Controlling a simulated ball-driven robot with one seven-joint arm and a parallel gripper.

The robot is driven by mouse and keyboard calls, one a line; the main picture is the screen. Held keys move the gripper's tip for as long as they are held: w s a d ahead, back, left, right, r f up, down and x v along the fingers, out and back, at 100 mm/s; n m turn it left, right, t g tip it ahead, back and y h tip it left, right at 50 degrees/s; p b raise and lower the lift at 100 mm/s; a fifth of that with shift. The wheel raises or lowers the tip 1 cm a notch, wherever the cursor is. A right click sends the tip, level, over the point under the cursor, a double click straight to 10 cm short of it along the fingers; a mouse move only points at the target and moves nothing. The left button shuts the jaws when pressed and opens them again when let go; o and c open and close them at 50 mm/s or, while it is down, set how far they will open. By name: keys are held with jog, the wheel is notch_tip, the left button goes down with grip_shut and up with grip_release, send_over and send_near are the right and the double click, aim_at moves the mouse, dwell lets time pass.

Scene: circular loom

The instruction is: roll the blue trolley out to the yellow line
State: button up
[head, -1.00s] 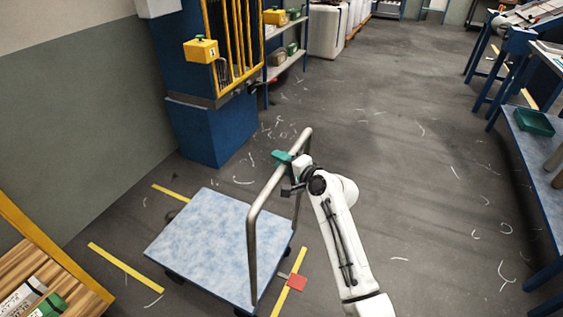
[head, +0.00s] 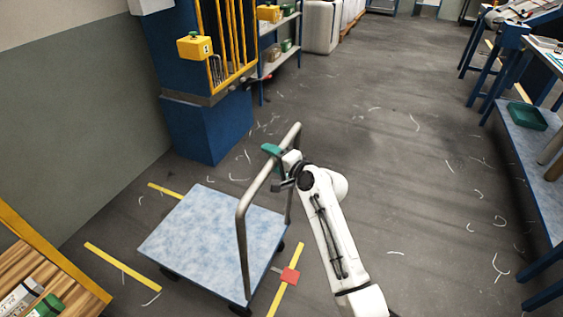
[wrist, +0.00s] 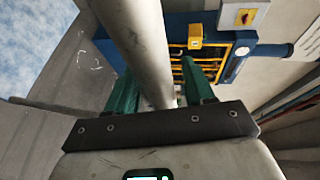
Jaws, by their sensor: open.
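The trolley (head: 213,232) has a mottled light-blue deck, dark wheels and a tall grey handle (head: 242,235) on its right side. It stands on the floor among yellow tape lines. One line (head: 122,267) lies to its left, a short piece (head: 166,191) behind it, and one (head: 284,294) to its right. My gripper (head: 277,165) is at the handle's top bar. In the wrist view the green fingers of my gripper (wrist: 161,92) are apart, with the handle bar (wrist: 137,45) running between them. I cannot tell whether either finger touches the bar.
A blue cabinet (head: 207,132) with yellow bars stands behind. A wooden-topped bench (head: 50,270) is front left, a blue workbench (head: 535,170) at right. The floor between is open.

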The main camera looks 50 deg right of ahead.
jog(key=s+r, duration=0.1)
jog(key=s, duration=0.9)
jog(key=shift+a+r+b, duration=0.25)
jog(key=shift+r+b, duration=0.05)
jog(key=shift+r, duration=0.1)
dwell(0.4)
